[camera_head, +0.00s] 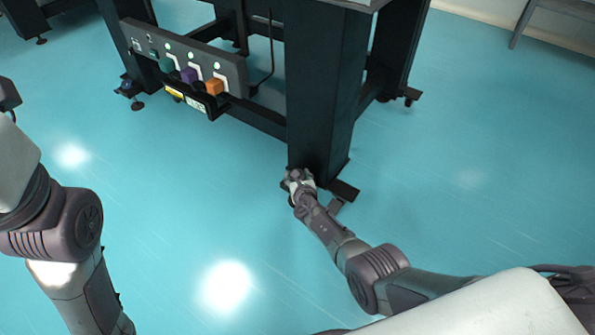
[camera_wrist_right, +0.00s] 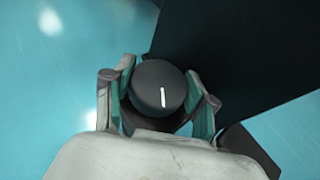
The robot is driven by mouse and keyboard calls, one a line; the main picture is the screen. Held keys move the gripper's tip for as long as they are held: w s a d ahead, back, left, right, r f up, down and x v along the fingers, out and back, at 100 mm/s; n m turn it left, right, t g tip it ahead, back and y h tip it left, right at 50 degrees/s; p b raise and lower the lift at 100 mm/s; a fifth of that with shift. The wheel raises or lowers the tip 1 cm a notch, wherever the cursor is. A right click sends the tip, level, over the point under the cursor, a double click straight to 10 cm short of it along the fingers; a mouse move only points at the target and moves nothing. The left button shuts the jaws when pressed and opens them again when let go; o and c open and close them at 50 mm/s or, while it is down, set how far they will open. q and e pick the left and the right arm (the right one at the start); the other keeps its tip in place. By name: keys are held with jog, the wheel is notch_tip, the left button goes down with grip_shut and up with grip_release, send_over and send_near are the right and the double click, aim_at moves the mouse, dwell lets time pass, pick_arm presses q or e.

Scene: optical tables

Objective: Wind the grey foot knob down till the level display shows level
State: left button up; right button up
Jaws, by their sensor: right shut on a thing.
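The grey foot knob (camera_wrist_right: 158,84) is a dark round cap with a white line on its top, seen from above in the right wrist view. My right gripper (camera_wrist_right: 160,100) is shut on it, one finger on each side. In the head view my right gripper (camera_head: 298,181) is low at the foot of the near table leg (camera_head: 325,95) and hides the knob there. A small lit display (camera_head: 195,104), perhaps the level display, hangs under the panel on the table frame. Its reading is too small to tell. My left arm shows at the left, but its gripper is out of view.
The dark panel (camera_head: 150,42) carries green, purple and orange blocks and small green lights. A yellow label (camera_head: 174,94) sits below it. Another foot with a bluish knob (camera_head: 127,86) stands at the far left leg. The teal floor (camera_head: 190,210) in front is clear.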

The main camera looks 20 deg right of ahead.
jog(key=shift+m+h, duration=0.5)
jog(key=shift+h, duration=0.1)
jog(key=o, duration=0.9)
